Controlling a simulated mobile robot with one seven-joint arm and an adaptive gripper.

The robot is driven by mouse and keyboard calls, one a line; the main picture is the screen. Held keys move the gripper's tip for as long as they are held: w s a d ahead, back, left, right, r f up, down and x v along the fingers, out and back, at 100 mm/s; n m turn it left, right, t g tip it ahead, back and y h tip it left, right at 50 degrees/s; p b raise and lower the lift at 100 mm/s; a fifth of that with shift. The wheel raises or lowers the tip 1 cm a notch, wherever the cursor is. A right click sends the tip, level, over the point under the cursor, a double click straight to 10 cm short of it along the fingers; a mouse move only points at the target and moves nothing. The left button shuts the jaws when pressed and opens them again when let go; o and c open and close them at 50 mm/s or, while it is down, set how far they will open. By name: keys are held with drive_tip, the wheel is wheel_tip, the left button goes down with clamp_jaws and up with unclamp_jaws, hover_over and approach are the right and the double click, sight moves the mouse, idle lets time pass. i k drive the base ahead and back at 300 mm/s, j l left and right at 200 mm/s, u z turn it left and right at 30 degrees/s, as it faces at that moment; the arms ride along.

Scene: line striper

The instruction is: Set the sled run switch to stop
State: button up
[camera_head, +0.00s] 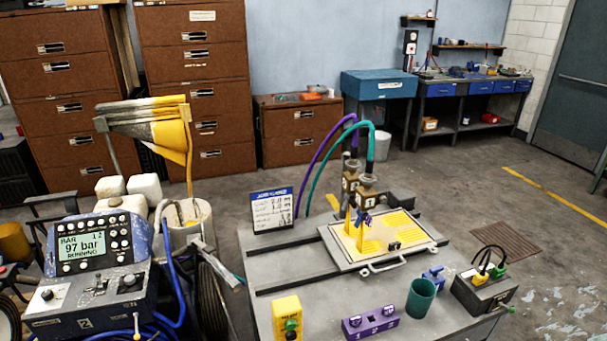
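No part of the picture is plainly marked as the sled run switch. A yellow control box (286,319) with a dark and green control on its face stands at the front of the grey bench (262,262). Its lettering and the control's position are too small to read. A framed yellow plate (378,235) with a front handle lies across dark rails on the bench. Two nozzle heads with purple and green hoses stand over it. My gripper is not in view.
A purple block (370,323), green cup (421,299) and black cable box (484,291) stand along the bench's front and right. A display sign (271,210) stands at the back left. The striper console (85,264) reads 97 bar. Floor right of the bench is mostly clear.

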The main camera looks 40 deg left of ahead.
sight(511, 310)
drive_tip(key=u, duration=2.8)
drive_tip(key=z, duration=2.75)
drive_tip(key=i, duration=0.65)
drive_tip(key=l+z, duration=0.05)
